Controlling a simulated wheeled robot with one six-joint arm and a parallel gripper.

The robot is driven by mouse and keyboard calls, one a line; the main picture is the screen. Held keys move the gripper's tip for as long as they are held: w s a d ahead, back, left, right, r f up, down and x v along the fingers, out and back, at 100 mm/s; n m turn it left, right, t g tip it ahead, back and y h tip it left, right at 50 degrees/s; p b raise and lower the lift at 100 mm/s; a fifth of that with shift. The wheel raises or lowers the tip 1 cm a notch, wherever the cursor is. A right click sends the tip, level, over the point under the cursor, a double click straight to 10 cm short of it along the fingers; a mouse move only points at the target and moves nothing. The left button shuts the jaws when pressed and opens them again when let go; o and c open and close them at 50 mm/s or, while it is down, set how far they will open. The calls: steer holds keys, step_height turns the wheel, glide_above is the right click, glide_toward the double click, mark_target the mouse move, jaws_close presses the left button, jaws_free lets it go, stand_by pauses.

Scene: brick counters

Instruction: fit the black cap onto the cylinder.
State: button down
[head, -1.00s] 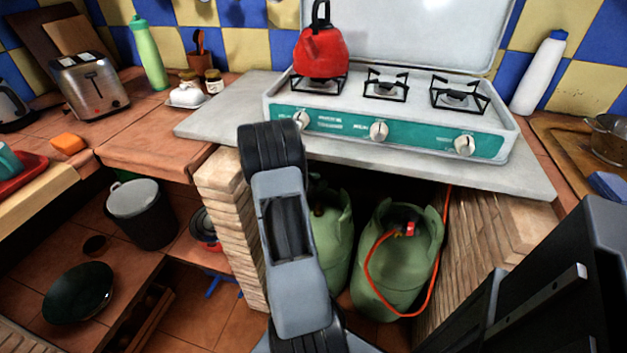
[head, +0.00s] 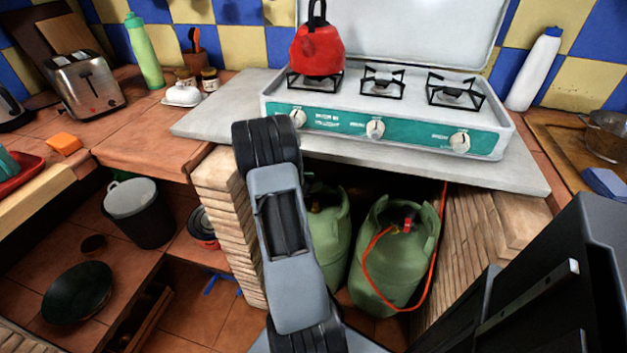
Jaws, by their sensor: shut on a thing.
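Two green gas cylinders stand upright in the dark space under the stove counter. The right cylinder (head: 390,265) has a red valve fitting and an orange hose. The left cylinder (head: 331,235) is partly hidden behind my arm, and its top lies in shadow. I cannot tell which one is the task's cylinder. I cannot make out the black cap for certain. My arm rises in front of the left cylinder, but my gripper does not show in this view.
A white stove (head: 385,115) with a red kettle (head: 316,50) sits on the grey slab (head: 225,120) above the cylinders. Brick pillars (head: 222,190) flank the opening. A black bucket (head: 140,222) and a dark bowl (head: 77,292) stand low at left.

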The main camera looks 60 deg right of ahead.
steer(key=shift+f+b, duration=1.45)
steer(key=shift+f, duration=0.7)
steer(key=shift+f+b, duration=1.55)
steer(key=shift+f, duration=0.35)
steer(key=c, duration=0.6)
jaws_free()
steer(key=shift+r+p, duration=0.3)
steer(key=shift+r, duration=0.15)
step_height(320, 180, up, 3)
steer(key=shift+r+p, duration=0.1)
steer(key=shift+p, duration=0.7)
steer(key=s+a+r+p, duration=0.1)
steer(key=s+a+r, duration=0.1)
steer(key=a+r, duration=0.1)
steer(key=s+a+r+p, duration=0.1)
steer(key=s+a+r, duration=0.2)
steer(key=a, duration=0.1)
steer(key=s+a+r+p, duration=0.2)
steer(key=s+a+r, duration=0.1)
steer(key=a, duration=0.1)
steer(key=shift+s+a, duration=0.1)
steer(key=shift+s, duration=0.1)
